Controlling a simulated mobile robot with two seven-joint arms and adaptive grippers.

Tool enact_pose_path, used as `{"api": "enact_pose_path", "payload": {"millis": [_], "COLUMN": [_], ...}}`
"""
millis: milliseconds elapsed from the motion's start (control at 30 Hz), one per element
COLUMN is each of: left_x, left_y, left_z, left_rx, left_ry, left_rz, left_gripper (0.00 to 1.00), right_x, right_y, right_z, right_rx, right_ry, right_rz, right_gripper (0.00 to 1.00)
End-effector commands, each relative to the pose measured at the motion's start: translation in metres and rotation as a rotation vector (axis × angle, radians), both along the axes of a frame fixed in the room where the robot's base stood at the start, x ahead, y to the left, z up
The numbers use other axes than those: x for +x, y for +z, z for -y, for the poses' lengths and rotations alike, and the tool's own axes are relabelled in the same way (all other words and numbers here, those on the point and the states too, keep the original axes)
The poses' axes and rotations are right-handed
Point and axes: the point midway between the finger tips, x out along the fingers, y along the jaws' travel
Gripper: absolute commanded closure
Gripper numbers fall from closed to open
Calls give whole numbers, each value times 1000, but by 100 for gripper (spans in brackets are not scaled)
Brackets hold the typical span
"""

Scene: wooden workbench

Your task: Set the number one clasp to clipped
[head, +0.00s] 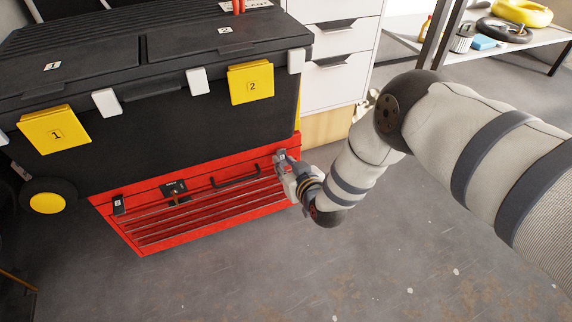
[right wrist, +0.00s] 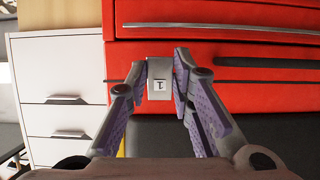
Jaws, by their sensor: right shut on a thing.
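The number one clasp (right wrist: 159,84) is a small grey metal piece with a white label. In the right wrist view it sits between the two fingers of my right gripper (right wrist: 161,68), against the red tool chest (right wrist: 240,52). In the head view my right gripper (head: 287,171) is at the upper right corner of the red tool chest (head: 185,236), shut on the clasp, which it mostly hides. I cannot tell whether the clasp is clipped. A second clasp (head: 118,204), dark with a white label, is at the chest's left end. My left gripper is out of view.
A large black toolbox (head: 190,122) with yellow latches marked 1 (head: 53,129) and 2 (head: 250,83) stands close above and behind the chest. A white drawer cabinet (head: 334,47) is behind. The floor in front (head: 230,285) is clear.

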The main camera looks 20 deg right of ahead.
Motion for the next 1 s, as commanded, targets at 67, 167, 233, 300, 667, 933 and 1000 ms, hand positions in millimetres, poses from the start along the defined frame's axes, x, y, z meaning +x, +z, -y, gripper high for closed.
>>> {"api": "enact_pose_path", "payload": {"millis": [67, 167, 233, 300, 667, 933, 1000], "left_x": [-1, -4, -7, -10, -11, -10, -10], "left_y": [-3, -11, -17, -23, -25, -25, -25], "left_z": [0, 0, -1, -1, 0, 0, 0], "left_rx": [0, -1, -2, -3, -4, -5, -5], "left_ry": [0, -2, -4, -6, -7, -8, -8], "left_rz": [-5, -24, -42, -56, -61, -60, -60], "left_gripper": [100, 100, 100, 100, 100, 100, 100], "right_x": [0, 2, 5, 7, 9, 9, 10], "right_y": [-6, -15, -20, -22, -14, -14, -14], "right_z": [0, 0, 0, 0, 0, 0, 0], "right_rx": [0, 3, 7, 10, 13, 13, 13], "right_ry": [0, -1, -1, -1, 0, 0, 0], "right_rz": [27, 137, 228, 305, 383, 382, 382], "right_gripper": [100, 100, 100, 100, 100, 58, 58]}}
